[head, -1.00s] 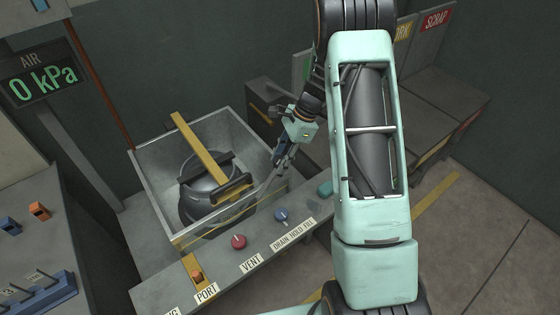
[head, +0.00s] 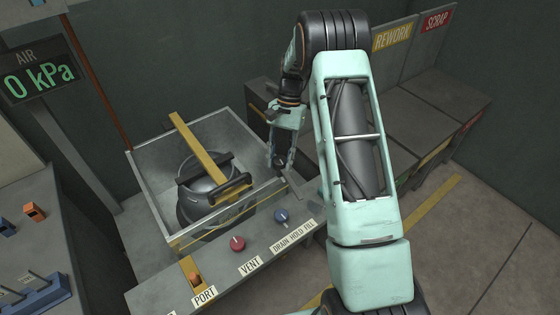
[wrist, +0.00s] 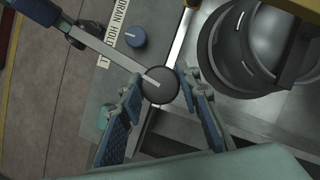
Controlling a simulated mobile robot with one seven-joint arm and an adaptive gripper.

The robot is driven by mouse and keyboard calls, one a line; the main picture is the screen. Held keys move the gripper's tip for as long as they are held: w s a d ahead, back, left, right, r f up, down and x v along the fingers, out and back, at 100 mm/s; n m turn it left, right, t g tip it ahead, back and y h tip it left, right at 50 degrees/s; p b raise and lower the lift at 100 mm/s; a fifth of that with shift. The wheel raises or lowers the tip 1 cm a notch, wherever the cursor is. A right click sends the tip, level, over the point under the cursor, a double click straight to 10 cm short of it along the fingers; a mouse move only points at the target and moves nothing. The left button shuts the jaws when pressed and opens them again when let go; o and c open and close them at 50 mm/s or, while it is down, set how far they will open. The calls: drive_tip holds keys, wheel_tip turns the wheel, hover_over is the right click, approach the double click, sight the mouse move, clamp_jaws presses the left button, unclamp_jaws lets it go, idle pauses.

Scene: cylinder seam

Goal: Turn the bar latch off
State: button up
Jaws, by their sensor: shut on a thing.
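The bar latch (wrist: 115,55) is a flat grey lever on a dark round hub (wrist: 160,85), with a dark blue end (wrist: 48,14) at the upper left in the wrist view. My gripper (wrist: 162,82) has a fingertip on each side of the hub and is shut on it. In the head view my gripper (head: 281,168) is at the tank's right corner, and the lever (head: 294,182) points to the lower right over the panel. A yellow bar (head: 203,150) lies across the dark cylinder (head: 190,208) in the open tank (head: 141,170).
The panel in front has a red knob (head: 237,243), a blue knob (head: 281,215) and an orange switch (head: 194,278). The air display (head: 42,82) reads 0 kPa. Grey benches (head: 440,110) stand at the right. The floor at the lower right is clear.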

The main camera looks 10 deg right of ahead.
drive_tip(key=shift+n+h, duration=0.4)
drive_tip(key=shift+n, duration=0.7)
drive_tip(key=o, duration=1.2)
drive_tip(key=shift+c, duration=0.2)
drive_tip(key=v, duration=1.2)
drive_tip(key=shift+w, duration=0.2)
